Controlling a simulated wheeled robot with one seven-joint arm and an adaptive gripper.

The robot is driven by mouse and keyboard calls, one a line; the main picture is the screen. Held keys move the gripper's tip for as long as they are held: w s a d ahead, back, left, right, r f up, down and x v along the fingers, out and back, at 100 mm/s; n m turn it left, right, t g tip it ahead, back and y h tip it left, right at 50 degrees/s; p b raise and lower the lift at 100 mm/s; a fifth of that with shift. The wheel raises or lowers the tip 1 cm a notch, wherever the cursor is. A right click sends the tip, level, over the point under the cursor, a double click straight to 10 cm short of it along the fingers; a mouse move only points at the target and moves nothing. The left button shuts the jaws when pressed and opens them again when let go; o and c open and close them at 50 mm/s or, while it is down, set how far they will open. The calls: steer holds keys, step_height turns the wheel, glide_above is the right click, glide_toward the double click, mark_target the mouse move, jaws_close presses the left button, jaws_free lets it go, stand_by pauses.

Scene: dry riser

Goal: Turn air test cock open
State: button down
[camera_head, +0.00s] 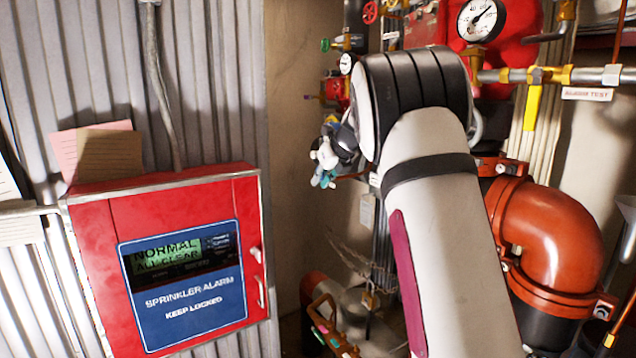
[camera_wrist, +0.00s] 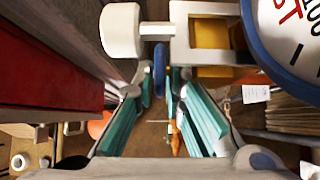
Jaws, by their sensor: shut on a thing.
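My gripper (camera_wrist: 161,84) has its teal fingers on either side of a thin blue handle (camera_wrist: 159,68) in the wrist view, and is shut on it. The handle stands edge-on below a pale metal pipe fitting. I take it for the air test cock, but no label for it is readable. In the head view my gripper (camera_head: 322,178) is small, left of my arm's wrist, and the handle between its fingers cannot be made out.
A blue-rimmed gauge (camera_wrist: 296,40) is close at the right of the wrist view, and a red box (camera_wrist: 50,70) is at left. The head view shows a yellow lever (camera_head: 532,107) by an "ALARM TEST" label, a large red pipe (camera_head: 550,240) and a red sprinkler alarm panel (camera_head: 185,195).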

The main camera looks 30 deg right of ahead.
steer(key=shift+g+b, duration=0.6)
steer(key=shift+g, duration=0.1)
steer(key=shift+r, duration=0.1)
steer(key=c, duration=1.9)
jaws_free()
steer(key=shift+s, duration=0.1)
steer(key=v, duration=1.2)
steer(key=shift+a, duration=0.1)
